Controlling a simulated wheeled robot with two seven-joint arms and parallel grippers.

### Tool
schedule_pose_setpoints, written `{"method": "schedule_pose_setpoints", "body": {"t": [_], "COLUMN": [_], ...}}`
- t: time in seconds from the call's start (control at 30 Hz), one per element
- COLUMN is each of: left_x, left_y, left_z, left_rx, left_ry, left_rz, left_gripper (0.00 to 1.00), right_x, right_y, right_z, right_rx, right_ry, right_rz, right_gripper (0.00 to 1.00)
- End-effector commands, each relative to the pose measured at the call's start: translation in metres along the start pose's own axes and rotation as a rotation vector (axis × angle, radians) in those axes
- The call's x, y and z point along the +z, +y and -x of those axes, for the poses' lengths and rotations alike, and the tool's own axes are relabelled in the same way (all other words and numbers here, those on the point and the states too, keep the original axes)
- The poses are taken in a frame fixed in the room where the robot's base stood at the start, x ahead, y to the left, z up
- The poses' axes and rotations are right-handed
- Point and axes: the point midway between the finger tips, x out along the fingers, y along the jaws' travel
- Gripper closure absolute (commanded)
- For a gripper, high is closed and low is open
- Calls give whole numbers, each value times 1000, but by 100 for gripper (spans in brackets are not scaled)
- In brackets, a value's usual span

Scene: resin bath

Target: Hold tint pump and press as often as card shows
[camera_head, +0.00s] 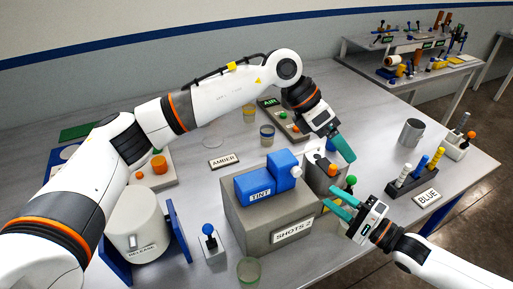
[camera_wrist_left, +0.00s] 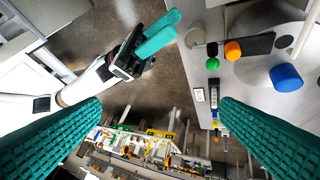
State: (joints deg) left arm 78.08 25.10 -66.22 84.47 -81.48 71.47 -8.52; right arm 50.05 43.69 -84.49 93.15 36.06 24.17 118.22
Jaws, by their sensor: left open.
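The blue tint pump (camera_head: 262,186), labelled TINT, sits on a grey block (camera_head: 240,222) near the table's middle, with a white round end at its right. A card (camera_head: 293,230) on the block's front reads SHOTS 2. My left gripper (camera_head: 340,150) is open and empty, above and to the right of the pump, apart from it. Its teal fingers are spread at both sides of the left wrist view (camera_wrist_left: 160,140). My right gripper (camera_head: 331,197) is open beside the block's right end, its fingers pointing left; it also shows in the left wrist view (camera_wrist_left: 160,32).
A green ball (camera_head: 351,180) stands close to my right gripper. A rack labelled BLUE (camera_head: 427,198) is at the right. An AMBER card (camera_head: 224,161) and cups lie behind the pump. A white RELEASE drum (camera_head: 138,220) and a blue-knobbed switch (camera_head: 209,241) stand left.

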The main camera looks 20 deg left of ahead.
Motion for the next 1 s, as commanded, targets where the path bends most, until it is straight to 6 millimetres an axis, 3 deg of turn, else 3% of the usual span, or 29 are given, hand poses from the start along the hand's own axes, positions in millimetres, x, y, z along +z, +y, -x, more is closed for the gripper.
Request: {"method": "schedule_pose_setpoints", "body": {"t": [0.03,0.13,0.3,0.4,0.67,1.0], "left_x": [10,50,115,140,166,203], "left_y": [-22,-50,-71,-76,-81,-97], "left_z": [20,37,52,59,55,9], "left_rx": [-111,-237,-333,-363,-384,-381], "left_ry": [-71,-233,-466,-554,-624,-623], "left_rz": [-5,51,178,232,275,273], "left_gripper": [15,15,15,15,15,15], "right_x": [0,0,0,0,0,0], "right_y": [0,0,0,0,0,0], "right_z": [0,0,0,0,0,0], "right_rx": [0,0,0,0,0,0], "right_ry": [0,0,0,0,0,0], "right_rz": [0,0,0,0,0,0], "right_gripper": [64,64,64,64,64,64]}}
